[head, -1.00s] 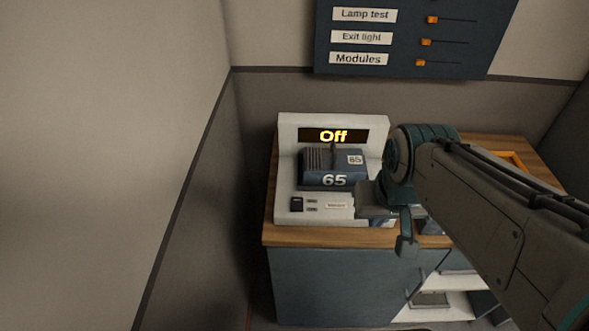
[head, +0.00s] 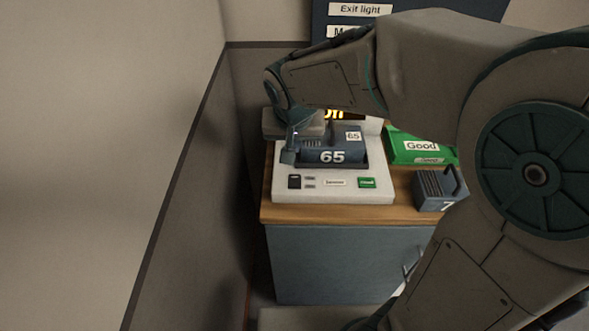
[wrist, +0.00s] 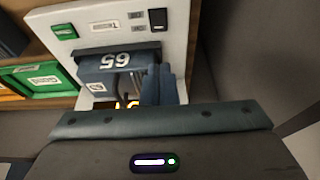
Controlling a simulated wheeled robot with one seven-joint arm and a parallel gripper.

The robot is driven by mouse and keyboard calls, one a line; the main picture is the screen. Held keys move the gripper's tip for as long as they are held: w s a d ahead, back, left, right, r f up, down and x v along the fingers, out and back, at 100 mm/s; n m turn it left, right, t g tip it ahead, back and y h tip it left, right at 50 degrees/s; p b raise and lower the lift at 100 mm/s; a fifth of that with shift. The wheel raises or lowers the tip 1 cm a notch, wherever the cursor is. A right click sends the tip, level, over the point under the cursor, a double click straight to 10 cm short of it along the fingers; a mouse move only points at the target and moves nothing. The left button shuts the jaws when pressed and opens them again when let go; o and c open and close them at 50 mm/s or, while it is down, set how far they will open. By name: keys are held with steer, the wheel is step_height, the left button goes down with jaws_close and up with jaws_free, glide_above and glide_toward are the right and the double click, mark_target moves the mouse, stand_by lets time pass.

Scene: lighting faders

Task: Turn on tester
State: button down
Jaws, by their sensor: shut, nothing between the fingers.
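The tester (head: 330,194) is a white box on a wooden counter. A blue-grey module marked 65 (head: 332,157) sits in its slot; it shows upside down in the wrist view (wrist: 115,62). The tester's black switch (head: 294,182) is at its front left corner, and at the top in the wrist view (wrist: 158,19). The yellow display (head: 334,114) is partly hidden by my arm, so its word cannot be read surely. My gripper (head: 289,156) is shut and empty, pointing down at the module's left side, behind the switch and apart from it.
A green Good tray (head: 421,146) stands right of the tester, with an orange tray (wrist: 8,91) beside it in the wrist view. Another module (head: 438,190) sits on the counter's front right. A wall is close on the left. A dark label panel (head: 320,22) hangs behind.

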mark_target(294, 176)
steer(key=shift+f, duration=0.1)
steer(key=x, duration=0.9)
steer(key=s+p+x, duration=0.1)
steer(key=x, duration=0.3)
steer(key=shift+w+f, duration=0.2)
steer(key=shift+f, duration=0.35)
steer(key=shift+a, duration=0.1)
